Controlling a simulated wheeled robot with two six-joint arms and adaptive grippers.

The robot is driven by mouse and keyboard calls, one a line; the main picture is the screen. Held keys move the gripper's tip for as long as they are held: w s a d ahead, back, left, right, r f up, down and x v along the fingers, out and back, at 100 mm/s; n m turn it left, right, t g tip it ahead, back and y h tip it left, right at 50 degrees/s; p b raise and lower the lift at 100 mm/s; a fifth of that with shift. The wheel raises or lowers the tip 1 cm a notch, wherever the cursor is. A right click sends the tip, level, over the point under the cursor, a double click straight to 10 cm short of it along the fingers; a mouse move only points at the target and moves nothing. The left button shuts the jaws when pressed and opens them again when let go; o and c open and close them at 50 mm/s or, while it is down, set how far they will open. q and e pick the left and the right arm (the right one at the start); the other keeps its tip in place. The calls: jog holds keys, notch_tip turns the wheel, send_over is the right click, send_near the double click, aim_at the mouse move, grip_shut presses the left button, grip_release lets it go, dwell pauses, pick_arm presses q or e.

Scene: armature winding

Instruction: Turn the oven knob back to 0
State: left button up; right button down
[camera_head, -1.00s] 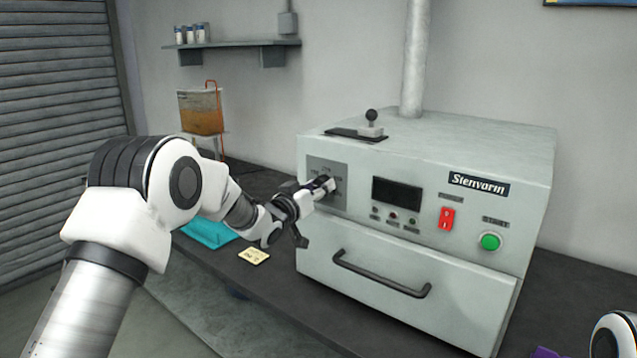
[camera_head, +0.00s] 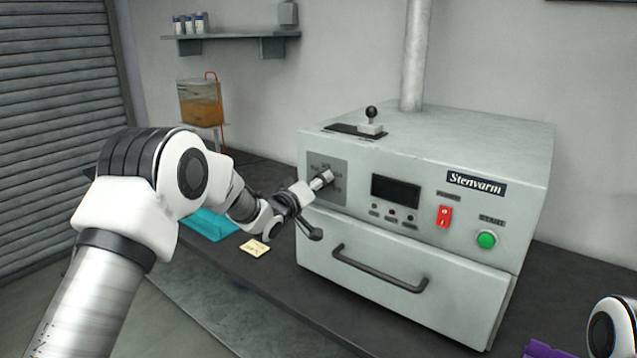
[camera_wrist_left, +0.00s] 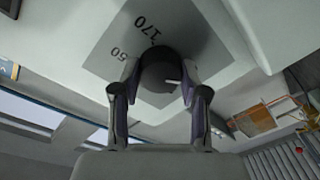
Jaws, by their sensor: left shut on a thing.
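The oven (camera_head: 425,150) is a pale grey box marked "Stenvarm" on the dark bench. Its knob plate (camera_head: 345,168) is a darker grey square at the front's left end. The knob (camera_wrist_left: 160,68) shows in the left wrist view as a dark round shape with a light mark at its lower right. The numbers 170 and what looks like 50 are printed on the plate around it. My left gripper (camera_head: 325,179) is at the plate, and the wrist view shows its two fingers (camera_wrist_left: 160,95) closed on the knob's sides. My right gripper is not visible.
The oven front also has a dark display (camera_head: 396,192), a red switch (camera_head: 444,216), a green button (camera_head: 487,239) and a drawer handle (camera_head: 380,270). A purple object (camera_head: 540,351) is at lower right.

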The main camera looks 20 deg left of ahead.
pick_arm(q)
jog(key=shift+f, duration=0.1)
jog(key=o, duration=1.1)
jog(key=shift+o, duration=0.2)
jog(key=shift+s, duration=0.1)
jog(key=v, duration=1.1)
jog(key=shift+s, duration=0.4)
jog(key=shift+a, duration=0.1)
